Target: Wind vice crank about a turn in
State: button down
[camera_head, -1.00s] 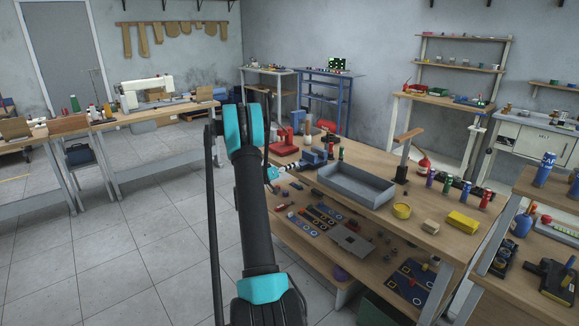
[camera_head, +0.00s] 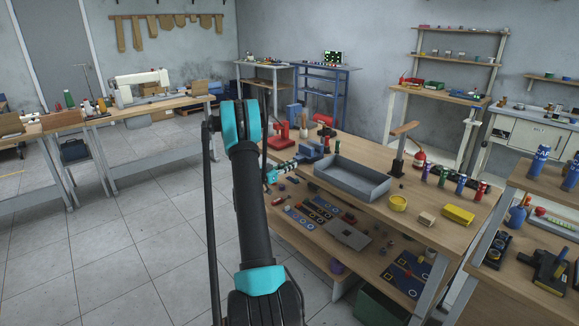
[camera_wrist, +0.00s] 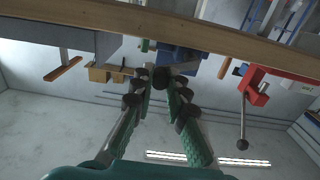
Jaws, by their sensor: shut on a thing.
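The blue vice (camera_head: 312,150) sits on the wooden workbench near its left edge, behind the grey tray. It also shows in the wrist view (camera_wrist: 182,58), beyond my fingertips. My gripper (camera_wrist: 160,84) points at the vice, its two fingers converging on a small dark piece (camera_wrist: 160,76) at the vice's near side, seemingly the crank's end. The fingers are shut on it. Most of the crank is hidden by the fingers or too small to make out. In the head view my gripper (camera_head: 271,176) is small, just off the bench's left edge, partly behind my arm.
A grey tray (camera_head: 350,181) lies right of the vice. The bench edge (camera_wrist: 200,25) runs close by. Floor to the left (camera_head: 130,240) is clear.

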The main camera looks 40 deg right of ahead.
dwell(0.4)
jog(key=c, duration=1.5)
grip_release()
jog(key=s+a, duration=0.1)
jog(key=a, duration=1.1)
